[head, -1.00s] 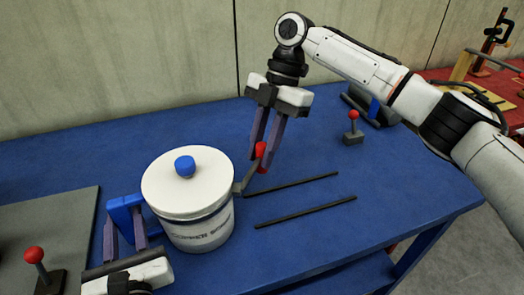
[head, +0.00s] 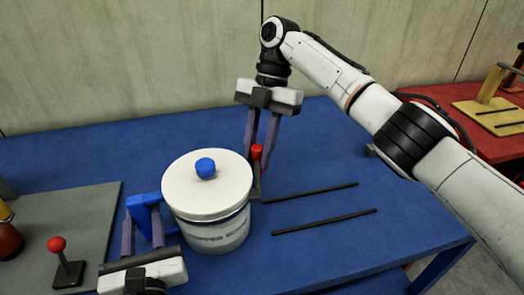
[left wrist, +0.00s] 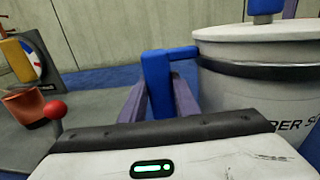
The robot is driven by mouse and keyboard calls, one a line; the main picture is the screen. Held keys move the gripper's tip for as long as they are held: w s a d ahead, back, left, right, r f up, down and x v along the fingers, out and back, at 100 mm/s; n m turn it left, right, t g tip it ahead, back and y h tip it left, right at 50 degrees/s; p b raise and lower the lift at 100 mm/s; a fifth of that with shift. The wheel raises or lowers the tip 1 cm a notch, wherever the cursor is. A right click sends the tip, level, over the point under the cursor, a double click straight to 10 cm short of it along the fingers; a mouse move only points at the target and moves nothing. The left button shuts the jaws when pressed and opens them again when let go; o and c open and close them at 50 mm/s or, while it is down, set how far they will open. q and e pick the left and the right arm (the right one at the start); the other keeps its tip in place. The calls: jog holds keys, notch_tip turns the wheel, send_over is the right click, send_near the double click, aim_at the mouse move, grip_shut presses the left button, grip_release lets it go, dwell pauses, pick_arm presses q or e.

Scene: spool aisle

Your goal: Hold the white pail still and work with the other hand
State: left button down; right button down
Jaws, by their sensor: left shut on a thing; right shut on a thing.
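The white pail (head: 207,236) stands upright on the blue table, with a white lid and blue knob (head: 205,168) on top. It also shows at the right of the left wrist view (left wrist: 262,92). A blue side handle (head: 146,203) sticks out on its left. My left gripper (head: 143,218) is shut on this handle; it shows between the fingers in the left wrist view (left wrist: 157,80). A lever with a red grip (head: 257,152) stands at the pail's right side. My right gripper (head: 259,148) is shut on that grip from above. The fingers partly hide the lever.
Two dark rods (head: 323,222) lie on the table right of the pail. A grey mat (head: 95,207) on the left holds a red-knobbed stick on a dark base (head: 68,268). A red table (head: 490,140) stands at the far right. The blue table's front right is clear.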

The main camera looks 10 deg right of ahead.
pick_arm(q)
jog(key=shift+s+d, duration=0.1)
jog(key=shift+d, duration=0.3)
pick_arm(e)
jog(key=shift+a, duration=0.45)
jog(key=c, duration=1.5)
grip_release()
jog(key=shift+c, duration=0.2)
jog(key=shift+r, duration=0.1)
pick_arm(q)
jog(key=shift+a, duration=0.1)
pick_arm(e)
jog(key=shift+d, duration=0.15)
pick_arm(q)
jog(key=shift+a, duration=0.1)
pick_arm(e)
jog(key=v, duration=0.6)
jog(key=shift+w, duration=0.1)
jog(key=shift+d+r, duration=0.25)
jog(key=shift+r, duration=0.35)
pick_arm(q)
jog(key=c, duration=1.3)
grip_release()
